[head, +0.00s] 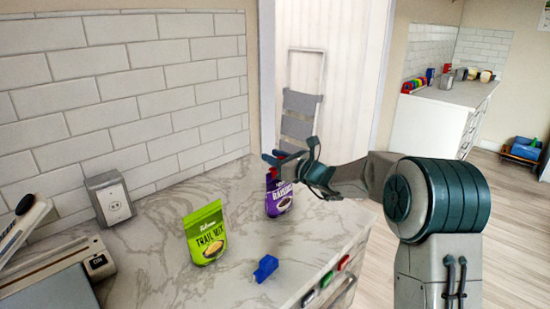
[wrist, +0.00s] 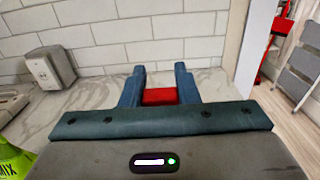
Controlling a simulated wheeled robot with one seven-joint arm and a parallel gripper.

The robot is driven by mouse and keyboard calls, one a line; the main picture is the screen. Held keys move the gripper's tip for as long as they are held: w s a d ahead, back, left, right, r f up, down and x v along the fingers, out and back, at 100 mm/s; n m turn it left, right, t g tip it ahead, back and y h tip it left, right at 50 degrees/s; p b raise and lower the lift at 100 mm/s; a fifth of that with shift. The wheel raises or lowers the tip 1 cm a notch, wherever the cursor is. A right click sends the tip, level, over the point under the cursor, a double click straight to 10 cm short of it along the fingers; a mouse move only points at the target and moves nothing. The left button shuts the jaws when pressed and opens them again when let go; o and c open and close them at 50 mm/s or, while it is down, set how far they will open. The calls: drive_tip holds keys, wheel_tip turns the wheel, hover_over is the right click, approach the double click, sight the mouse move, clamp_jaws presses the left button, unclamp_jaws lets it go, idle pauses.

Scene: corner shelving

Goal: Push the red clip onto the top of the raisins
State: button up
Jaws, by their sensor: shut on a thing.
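The purple raisins bag (head: 279,202) stands upright on the marble counter, near its back right part. My gripper (head: 275,158) is right at the top of the bag, and its fingers and wrist hide the bag's upper edge. In the wrist view my gripper (wrist: 160,74) is shut on the red clip (wrist: 160,96), which sits between the two blue-grey fingers. In the head view only small bits of red show around the fingers. I cannot tell whether the clip is seated on the bag. The bag is not visible in the wrist view.
A green trail mix bag (head: 206,236) stands to the left of the raisins. A blue clip (head: 265,268) lies near the counter's front. An outlet box (head: 110,198) and a sealing device (head: 60,275) are at the left. A tiled wall (head: 130,95) runs behind.

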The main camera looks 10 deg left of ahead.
drive_tip(key=o, duration=1)
drive_tip(key=b+v, duration=0.2)
drive_tip(key=v, duration=1.1)
drive_tip(key=shift+s+d, duration=0.2)
drive_tip(key=shift+d, duration=0.15)
drive_tip(key=s+f+n+g+h+p, duration=0.1)
drive_tip(key=s+f+n+g+h, duration=0.2)
drive_tip(key=s+n, duration=0.55)
drive_tip(key=s+f+n+g+h+p, duration=0.15)
drive_tip(key=s+n+g, duration=0.35)
drive_tip(key=s, duration=0.6)
drive_tip(key=s+d+f+n+h, duration=0.1)
drive_tip(key=s+d+n+h, duration=0.2)
drive_tip(key=s+d+n, duration=0.1)
drive_tip(key=s+d+f+n+h+p, duration=0.1)
drive_tip(key=s+d+n+h, duration=0.2)
drive_tip(key=s+d+n, duration=0.1)
drive_tip(key=s+d+f+n+h+p, duration=0.1)
drive_tip(key=s+d+n+h, duration=0.2)
drive_tip(key=s+d+n, duration=0.1)
drive_tip(key=shift+s+d+h, duration=0.35)
drive_tip(key=shift+s+d, duration=0.35)
drive_tip(key=shift+d, duration=0.1)
